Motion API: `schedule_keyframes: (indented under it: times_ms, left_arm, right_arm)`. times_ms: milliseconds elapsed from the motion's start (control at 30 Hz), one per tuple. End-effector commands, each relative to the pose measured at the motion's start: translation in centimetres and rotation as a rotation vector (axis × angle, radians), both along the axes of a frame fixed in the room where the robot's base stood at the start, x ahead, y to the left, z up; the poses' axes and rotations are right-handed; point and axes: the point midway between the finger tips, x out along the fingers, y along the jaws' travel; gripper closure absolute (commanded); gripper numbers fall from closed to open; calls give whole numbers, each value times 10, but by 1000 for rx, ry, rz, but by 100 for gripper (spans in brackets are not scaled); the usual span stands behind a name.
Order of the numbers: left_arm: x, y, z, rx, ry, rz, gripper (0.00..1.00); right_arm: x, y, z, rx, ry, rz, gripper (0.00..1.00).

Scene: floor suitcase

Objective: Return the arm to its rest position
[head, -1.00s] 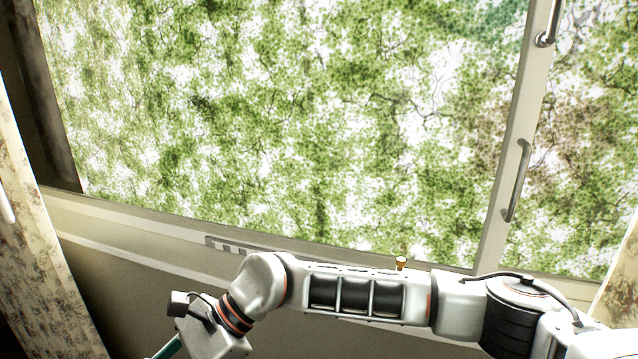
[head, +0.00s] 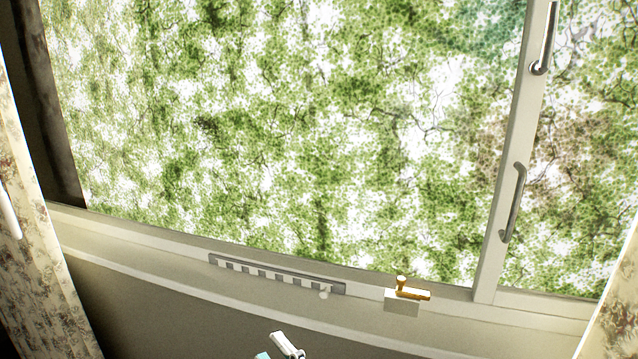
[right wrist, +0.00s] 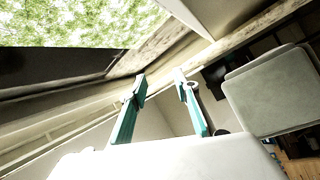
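My right gripper shows in the right wrist view (right wrist: 160,82) with its two teal fingers apart and nothing visible between them. In the head view only a small white and teal piece of my right gripper (head: 278,349) shows at the bottom edge, below the window sill. The rest of the right arm is out of the head view. My left gripper is in neither view.
A large window (head: 290,130) has metal handles (head: 513,202) on its right frame. A brass fitting (head: 412,293) and a slotted strip (head: 275,274) are on the sill. A patterned curtain (head: 40,240) hangs left. The right wrist view shows a grey rounded panel (right wrist: 270,92) at right.

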Motion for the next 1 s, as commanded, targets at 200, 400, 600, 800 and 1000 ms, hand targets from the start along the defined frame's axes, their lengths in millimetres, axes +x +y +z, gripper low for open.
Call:
schedule_keyframes:
  times_ms: [200,400,600,800,1000]
  left_arm:
    - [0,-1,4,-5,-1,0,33]
    - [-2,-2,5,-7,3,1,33]
    - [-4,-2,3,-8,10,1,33]
    - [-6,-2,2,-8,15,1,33]
    - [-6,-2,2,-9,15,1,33]
  right_arm:
    - [-22,-102,-115,159,474,-194,69]
    - [-79,-189,-207,284,826,-376,69]
    - [-146,-253,-266,382,1075,-532,69]
    - [-179,-281,-287,424,1178,-606,69]
    - [-182,-284,-289,428,1186,-612,69]
